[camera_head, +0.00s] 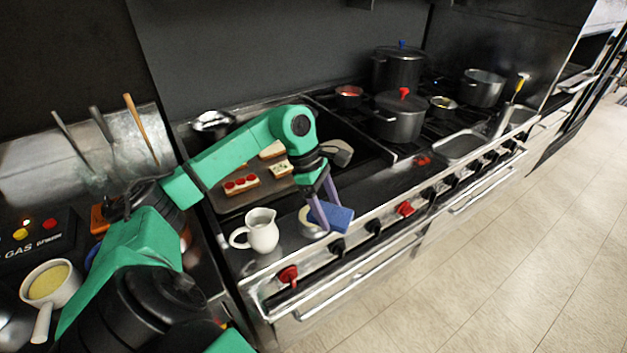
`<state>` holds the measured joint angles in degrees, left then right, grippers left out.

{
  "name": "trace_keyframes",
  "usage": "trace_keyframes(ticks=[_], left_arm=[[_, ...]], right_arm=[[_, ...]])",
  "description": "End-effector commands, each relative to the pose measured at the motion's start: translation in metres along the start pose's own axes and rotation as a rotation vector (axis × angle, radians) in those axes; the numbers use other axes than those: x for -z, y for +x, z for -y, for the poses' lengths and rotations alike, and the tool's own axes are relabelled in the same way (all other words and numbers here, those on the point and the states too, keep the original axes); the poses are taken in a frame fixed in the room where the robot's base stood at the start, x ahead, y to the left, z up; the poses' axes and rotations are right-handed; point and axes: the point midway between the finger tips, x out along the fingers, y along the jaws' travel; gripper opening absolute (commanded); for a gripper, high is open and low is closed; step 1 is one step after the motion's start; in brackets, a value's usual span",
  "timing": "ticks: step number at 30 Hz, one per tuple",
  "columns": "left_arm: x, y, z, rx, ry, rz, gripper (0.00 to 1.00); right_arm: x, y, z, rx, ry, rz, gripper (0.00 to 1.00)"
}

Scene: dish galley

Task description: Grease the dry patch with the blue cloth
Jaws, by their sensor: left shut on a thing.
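My left gripper (325,221), with pale purple fingers, points down at the front ledge of the griddle. It is shut on the blue cloth (340,216), a small blue block shape beside a round pale dish (309,221). I cannot tell whether the cloth touches the dish. The dark griddle (237,201) lies behind, with topped bread slices on it. My left arm covers part of the griddle, and I cannot make out the dry patch. My right gripper is out of view.
A white jug (262,231) stands left of the dish on the ledge. Bread with red slices (241,185) lies on the griddle. A lidded pot (398,118) stands on the burners to the right. A pan of yellow liquid (48,283) is at lower left.

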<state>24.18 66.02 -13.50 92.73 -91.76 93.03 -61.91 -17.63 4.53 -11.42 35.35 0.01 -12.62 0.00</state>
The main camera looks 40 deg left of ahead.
Motion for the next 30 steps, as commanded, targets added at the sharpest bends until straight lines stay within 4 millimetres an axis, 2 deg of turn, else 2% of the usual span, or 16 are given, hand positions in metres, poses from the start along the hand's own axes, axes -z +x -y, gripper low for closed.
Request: trace_keyframes(ticks=[1,3,6,9,12,16,24,30], left_arm=[[0.004,-0.021,-0.005,-0.051,-0.121,-0.005,0.29],[0.010,-0.043,-0.013,-0.127,-0.301,-0.003,0.29],[0.021,-0.056,-0.021,-0.215,-0.510,0.005,0.29],[0.036,-0.043,-0.026,-0.270,-0.648,0.015,0.29],[0.044,-0.037,-0.028,-0.294,-0.701,0.017,0.29],[0.047,-0.030,-0.029,-0.297,-0.710,0.018,0.29],[0.060,0.004,-0.029,-0.296,-0.707,0.019,0.29],[0.065,0.015,-0.029,-0.297,-0.706,0.018,0.29]], right_arm=[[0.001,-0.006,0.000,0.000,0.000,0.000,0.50],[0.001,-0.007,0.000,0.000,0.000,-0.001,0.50],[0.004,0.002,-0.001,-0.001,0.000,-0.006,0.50],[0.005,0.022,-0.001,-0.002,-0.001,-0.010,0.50],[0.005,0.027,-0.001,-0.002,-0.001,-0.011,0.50],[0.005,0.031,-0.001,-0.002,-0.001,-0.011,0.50],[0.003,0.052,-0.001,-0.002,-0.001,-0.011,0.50],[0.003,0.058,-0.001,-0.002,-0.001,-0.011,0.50]])
